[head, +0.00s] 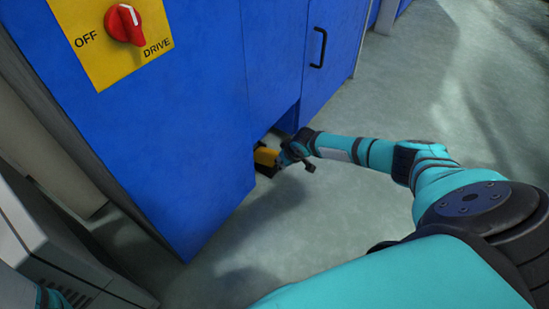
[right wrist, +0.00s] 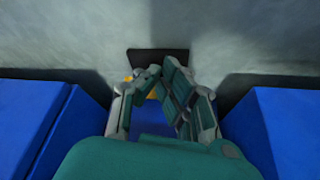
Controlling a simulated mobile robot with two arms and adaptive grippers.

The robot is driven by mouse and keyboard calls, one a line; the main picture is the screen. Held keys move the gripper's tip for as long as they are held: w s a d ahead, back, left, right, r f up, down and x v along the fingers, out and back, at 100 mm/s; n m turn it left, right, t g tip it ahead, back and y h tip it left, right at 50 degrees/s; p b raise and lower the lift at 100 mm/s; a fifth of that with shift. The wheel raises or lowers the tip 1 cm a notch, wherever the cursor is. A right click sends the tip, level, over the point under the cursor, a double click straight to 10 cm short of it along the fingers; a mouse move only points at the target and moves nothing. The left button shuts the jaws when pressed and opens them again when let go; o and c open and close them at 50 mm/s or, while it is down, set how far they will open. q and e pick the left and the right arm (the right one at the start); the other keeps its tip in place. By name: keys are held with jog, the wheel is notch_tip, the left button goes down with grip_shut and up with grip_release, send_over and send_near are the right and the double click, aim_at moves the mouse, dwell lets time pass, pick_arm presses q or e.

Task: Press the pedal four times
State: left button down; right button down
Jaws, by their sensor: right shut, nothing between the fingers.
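The pedal (head: 266,156) is yellow with a dark base and sits low, in a recess at the foot of the blue cabinet (head: 185,130). My right gripper (head: 284,156) is at the pedal's right side in the head view, shut and empty. In the right wrist view the shut fingers (right wrist: 160,72) are in front of the pedal's dark plate (right wrist: 158,57), and only small yellow parts show around them. I cannot tell whether the fingertips touch the pedal. My left gripper is not in view.
A door with a black handle (head: 318,48) is further back. Blue walls (right wrist: 285,125) flank the gripper in the wrist view. Grey floor (head: 400,100) is open to the right.

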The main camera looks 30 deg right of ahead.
jog(key=v, duration=1.1)
jog(key=shift+f, duration=0.1)
dwell(0.7)
